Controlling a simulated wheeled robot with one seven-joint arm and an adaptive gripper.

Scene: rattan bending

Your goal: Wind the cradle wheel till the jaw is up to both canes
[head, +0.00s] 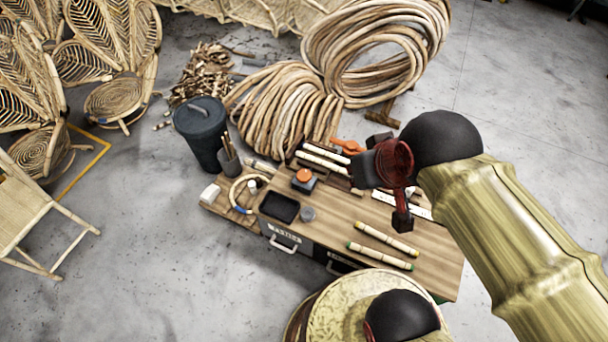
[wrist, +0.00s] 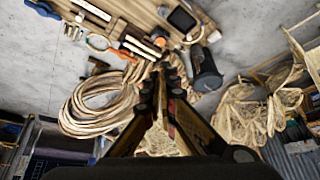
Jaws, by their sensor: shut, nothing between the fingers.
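My gripper (head: 402,220) hangs over the right part of the bench in the head view, well above it and touching nothing. It is shut and empty; its dark fingers also show in the wrist view (wrist: 162,92). Two pale canes (head: 324,157) lie side by side in a dark holder at the back of the bench. An orange part (head: 348,146) sits just beyond their right end; I cannot tell whether it is the cradle wheel. The jaw and its gap to the canes are too small to make out. In the wrist view the pale canes (wrist: 138,46) are near the top.
The wooden bench (head: 440,262) also holds two banded canes (head: 380,257), an orange-topped block (head: 304,175) and a black tray (head: 279,207). A dark bin (head: 202,130) stands left, large cane coils (head: 375,50) behind.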

